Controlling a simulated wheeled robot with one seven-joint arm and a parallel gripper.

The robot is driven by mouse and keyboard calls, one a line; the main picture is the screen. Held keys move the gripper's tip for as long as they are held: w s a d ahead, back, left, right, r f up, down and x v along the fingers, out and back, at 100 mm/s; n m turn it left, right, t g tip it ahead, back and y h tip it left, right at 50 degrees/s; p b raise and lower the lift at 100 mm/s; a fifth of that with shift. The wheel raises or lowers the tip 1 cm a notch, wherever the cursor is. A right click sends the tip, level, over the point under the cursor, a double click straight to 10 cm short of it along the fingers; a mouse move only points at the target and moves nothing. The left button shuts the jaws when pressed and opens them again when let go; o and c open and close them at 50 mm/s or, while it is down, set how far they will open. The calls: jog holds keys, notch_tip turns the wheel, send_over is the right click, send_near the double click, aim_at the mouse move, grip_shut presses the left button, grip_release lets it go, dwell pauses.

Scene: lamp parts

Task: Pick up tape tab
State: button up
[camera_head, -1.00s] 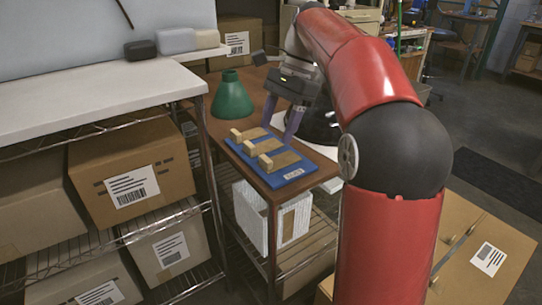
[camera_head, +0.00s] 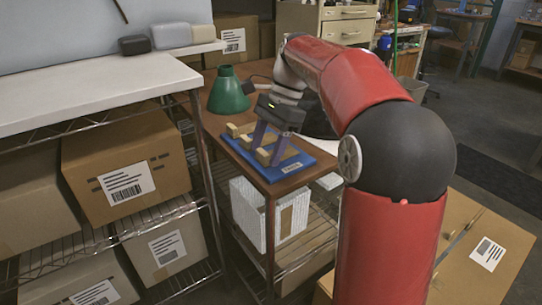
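The blue board (camera_head: 313,166) with a small white label lies on the wooden table near its front edge. Several tan tabs lie on it: a back one (camera_head: 240,129), a middle one (camera_head: 248,142) and a front one (camera_head: 290,155). No tab is seen lifted.
A green lamp shade (camera_head: 228,90) stands behind the board on the wooden table (camera_head: 212,122). A white shelf unit (camera_head: 100,90) with cardboard boxes (camera_head: 127,165) stands close on the left. White objects (camera_head: 258,212) sit on the table's lower shelf.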

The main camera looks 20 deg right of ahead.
jog(key=c, duration=0.9)
